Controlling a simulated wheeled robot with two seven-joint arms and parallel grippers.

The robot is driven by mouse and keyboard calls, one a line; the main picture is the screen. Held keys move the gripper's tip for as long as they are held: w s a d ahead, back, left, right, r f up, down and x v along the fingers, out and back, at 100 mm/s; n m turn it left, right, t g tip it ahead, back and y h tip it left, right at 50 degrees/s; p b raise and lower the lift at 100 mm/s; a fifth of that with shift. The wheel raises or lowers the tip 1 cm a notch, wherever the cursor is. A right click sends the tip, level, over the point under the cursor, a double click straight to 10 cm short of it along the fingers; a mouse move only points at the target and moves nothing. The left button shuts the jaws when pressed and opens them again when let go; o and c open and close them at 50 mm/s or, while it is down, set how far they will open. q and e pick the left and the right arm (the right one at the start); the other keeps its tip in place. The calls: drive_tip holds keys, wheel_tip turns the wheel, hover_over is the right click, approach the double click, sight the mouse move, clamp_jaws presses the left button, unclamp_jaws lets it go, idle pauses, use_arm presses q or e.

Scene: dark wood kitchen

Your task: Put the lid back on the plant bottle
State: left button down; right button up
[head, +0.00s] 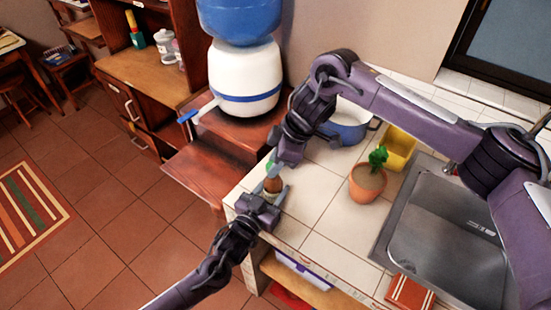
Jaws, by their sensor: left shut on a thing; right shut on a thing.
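A small brown bottle (273,184) stands at the left corner of the tiled counter. My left gripper (268,198) reaches in from below and is shut on the bottle. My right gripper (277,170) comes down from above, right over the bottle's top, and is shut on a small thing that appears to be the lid. The fingers mostly hide the lid, and I cannot tell whether it touches the bottle's neck. A bit of green (270,162) shows beside the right fingers; I cannot tell what it belongs to.
On the tiled counter (318,207) are a potted plant (367,184), a blue pot (347,133) and a yellow container (401,146). A metal sink (450,235) lies to the right. A white and blue water dispenser (245,75) stands on wooden furniture behind. My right arm spans above the counter.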

drive_tip(key=m, duration=0.2)
drive_tip(key=m+t, duration=0.1)
drive_tip(key=m, duration=0.1)
drive_tip(key=shift+s+a+t, duration=0.1)
drive_tip(key=shift+s+t, duration=0.1)
drive_tip(key=shift+t, duration=0.1)
drive_tip(key=m+t+h, duration=0.1)
drive_tip(key=m, duration=0.3)
drive_tip(key=shift+s+a, duration=0.1)
drive_tip(key=m+t+h, duration=0.1)
drive_tip(key=m, duration=0.2)
drive_tip(key=shift+a+h, duration=0.1)
drive_tip(key=shift+h, duration=0.2)
drive_tip(key=m, duration=0.1)
drive_tip(key=m+h, duration=0.1)
drive_tip(key=m, duration=0.1)
drive_tip(key=shift+a+r+t, duration=0.1)
drive_tip(key=shift+a+t, duration=0.1)
drive_tip(key=shift+t, duration=0.1)
drive_tip(key=shift+d+m+h, duration=0.1)
drive_tip(key=shift+m+h, duration=0.4)
drive_tip(key=shift+m, duration=1)
drive_tip(key=o, duration=0.9)
